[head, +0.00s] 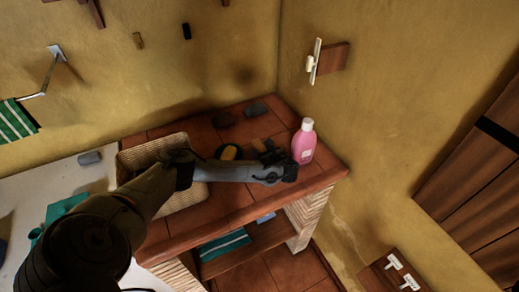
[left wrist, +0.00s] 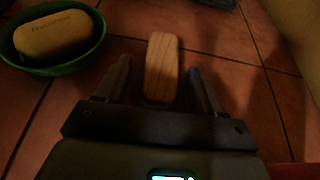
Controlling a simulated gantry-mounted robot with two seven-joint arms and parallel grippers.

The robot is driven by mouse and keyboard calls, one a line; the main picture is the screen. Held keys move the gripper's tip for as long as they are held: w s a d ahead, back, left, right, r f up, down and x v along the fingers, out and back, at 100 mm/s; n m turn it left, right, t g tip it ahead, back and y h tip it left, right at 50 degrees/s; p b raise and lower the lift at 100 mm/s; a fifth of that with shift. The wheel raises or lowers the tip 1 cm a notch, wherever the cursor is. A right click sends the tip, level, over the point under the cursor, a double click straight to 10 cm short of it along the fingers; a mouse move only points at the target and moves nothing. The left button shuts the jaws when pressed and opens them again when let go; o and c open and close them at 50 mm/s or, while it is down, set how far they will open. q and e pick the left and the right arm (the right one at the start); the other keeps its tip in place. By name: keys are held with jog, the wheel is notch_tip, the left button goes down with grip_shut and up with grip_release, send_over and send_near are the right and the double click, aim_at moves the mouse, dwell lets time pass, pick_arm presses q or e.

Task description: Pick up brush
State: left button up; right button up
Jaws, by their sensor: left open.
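The brush, a rounded light wooden block (left wrist: 162,66), lies on the tiled counter in the left wrist view. My left gripper (left wrist: 159,76) is open, with one finger on each side of the block and a gap showing on both sides. Its bristles are not visible. In the head view my left gripper (head: 268,151) is over the counter, just left of the pink bottle, and the brush cannot be made out there. My right gripper is not in view.
A green bowl (left wrist: 62,69) holding a yellow soap bar (left wrist: 52,35) stands left of the brush. The pink bottle (head: 304,142) stands close to my gripper's right. A wicker basket (head: 128,157) is at the left, and grey stones (head: 256,108) lie at the back.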

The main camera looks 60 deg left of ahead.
pick_arm(q)
jog(key=c, duration=1.1)
jog(key=shift+o, duration=0.2)
